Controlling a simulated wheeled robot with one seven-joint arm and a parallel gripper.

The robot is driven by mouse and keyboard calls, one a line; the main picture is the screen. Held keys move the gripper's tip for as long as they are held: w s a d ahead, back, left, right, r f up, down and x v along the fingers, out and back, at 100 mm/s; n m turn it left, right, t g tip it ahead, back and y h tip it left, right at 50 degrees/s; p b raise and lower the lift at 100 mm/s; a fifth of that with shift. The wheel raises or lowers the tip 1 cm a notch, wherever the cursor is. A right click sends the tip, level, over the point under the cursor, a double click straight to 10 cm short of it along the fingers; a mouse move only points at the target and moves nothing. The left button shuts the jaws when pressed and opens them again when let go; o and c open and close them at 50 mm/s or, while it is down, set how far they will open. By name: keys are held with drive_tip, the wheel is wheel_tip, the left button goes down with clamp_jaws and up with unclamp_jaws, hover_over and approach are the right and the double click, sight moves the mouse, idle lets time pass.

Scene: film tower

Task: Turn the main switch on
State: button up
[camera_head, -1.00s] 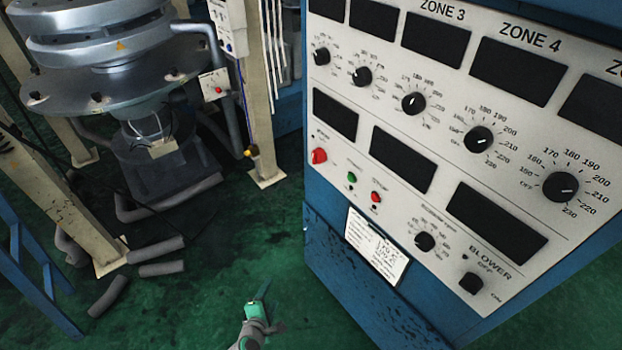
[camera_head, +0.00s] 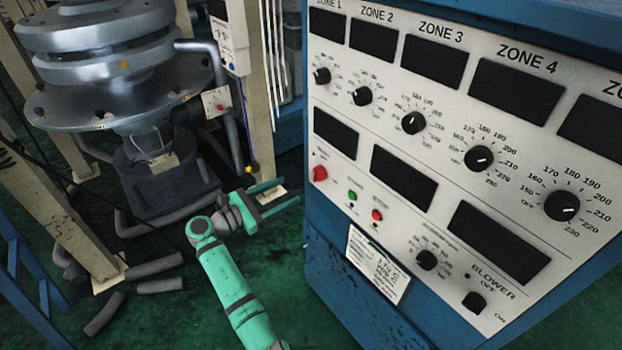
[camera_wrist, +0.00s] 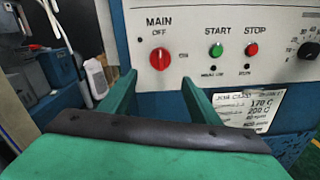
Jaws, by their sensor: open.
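The main switch is a red rotary knob (camera_head: 319,173) at the lower left of the white control panel (camera_head: 420,215). In the wrist view the red knob (camera_wrist: 160,57) sits under the word MAIN, with OFF above it and ON to its right. My gripper (camera_head: 282,192) is green, open and empty, to the left of the panel and apart from it. Its two fingers point toward the panel. In the wrist view the fingers (camera_wrist: 158,84) stand apart, below and to either side of the knob. Nothing hides the knob.
A green START button (camera_wrist: 217,50) and a red STOP button (camera_wrist: 251,49) lie right of the knob. A paper label (camera_head: 376,264) hangs below. A metal machine (camera_head: 120,70) and a cream post (camera_head: 262,110) stand left. Green floor lies between.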

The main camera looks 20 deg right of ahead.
sight(318, 174)
drive_tip(key=x, duration=1)
drive_tip(key=shift+d, duration=0.4)
drive_tip(key=shift+w+r, duration=0.1)
drive_tip(key=c, duration=1.1)
